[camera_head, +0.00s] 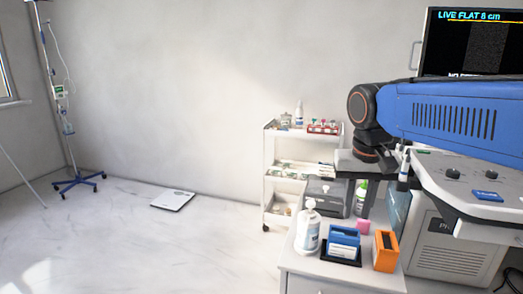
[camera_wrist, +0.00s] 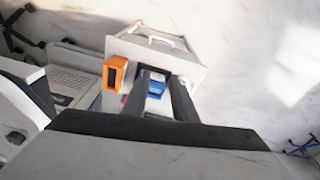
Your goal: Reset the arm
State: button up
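My gripper (camera_wrist: 161,78) shows in the wrist view as two dark fingers standing apart with nothing held between them. Through the gap I see a blue box (camera_wrist: 155,86) on the white cabinet top below. In the head view my blue arm reaches in from the right, with its dark wrist bent down above the cabinet. The fingertips are hard to make out there against the dark items behind.
The white cabinet (camera_head: 296,264) holds a pump bottle (camera_head: 308,232), the blue box (camera_head: 344,240) and an orange box (camera_head: 385,251). An ultrasound machine (camera_head: 450,244) stands close on the right. A white trolley (camera_head: 269,180) is behind. The floor at left is mostly clear, with a scale (camera_head: 173,200) and drip stand (camera_head: 79,183).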

jog(key=s+d+f+n+t, duration=0.1)
jog(key=s+d+f, duration=0.2)
jog(key=s+f, duration=0.4)
jog(key=s+d+f+t, duration=0.2)
jog(key=s+d+f, duration=0.1)
jog(key=s+f, duration=0.3)
jog(key=s, duration=0.2)
jog(key=shift+s+f+n+y, duration=0.3)
jog(key=shift+f+n, duration=0.05)
jog(key=shift+n, duration=0.05)
